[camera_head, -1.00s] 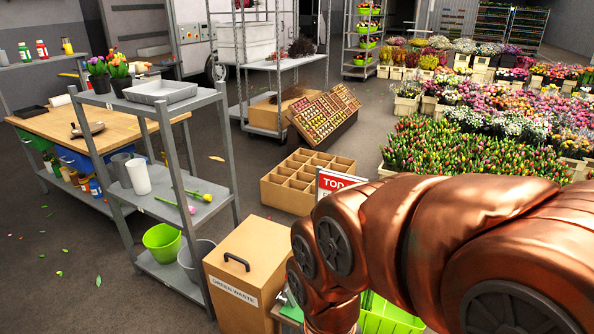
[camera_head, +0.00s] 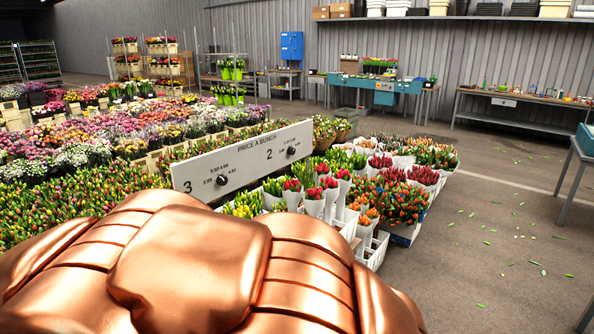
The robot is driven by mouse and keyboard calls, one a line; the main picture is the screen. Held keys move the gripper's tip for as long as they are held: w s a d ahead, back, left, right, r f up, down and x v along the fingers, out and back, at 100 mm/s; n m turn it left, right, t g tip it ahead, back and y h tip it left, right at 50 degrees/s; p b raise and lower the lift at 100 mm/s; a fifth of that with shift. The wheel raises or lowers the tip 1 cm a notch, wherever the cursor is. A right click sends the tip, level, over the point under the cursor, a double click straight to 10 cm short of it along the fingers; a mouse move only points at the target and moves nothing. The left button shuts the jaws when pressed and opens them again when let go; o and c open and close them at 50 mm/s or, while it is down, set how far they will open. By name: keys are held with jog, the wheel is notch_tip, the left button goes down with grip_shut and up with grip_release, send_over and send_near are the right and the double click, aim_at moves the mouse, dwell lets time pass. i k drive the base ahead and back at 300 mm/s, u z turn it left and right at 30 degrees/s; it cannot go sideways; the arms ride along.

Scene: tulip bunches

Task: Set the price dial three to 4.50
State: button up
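A long pale price board (camera_head: 245,155) marked "PRICE A BUNCH" stands among the flowers, ahead and left of centre in the head view. Price dial three (camera_head: 222,180) is a small black knob right of the numeral 3 near the board's left end. Small price figures surround it, but its setting is too small to read. Price dial two (camera_head: 291,151) is a similar black knob farther right. My copper-coloured arm fills the lower left, in front of the board. My gripper is not in view.
Tulip bunches in white sleeves and crates (camera_head: 335,198) stand close by the board. Dense flower beds (camera_head: 75,195) spread to the left. Open grey floor (camera_head: 490,220) lies to the right, with scattered leaves and a grey table (camera_head: 570,165) at the edge. Workbenches line the back wall.

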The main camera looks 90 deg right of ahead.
aim_at(222, 180)
jog(key=z, duration=2.6)
jog(key=i, duration=0.4)
jog(key=u, duration=1.5)
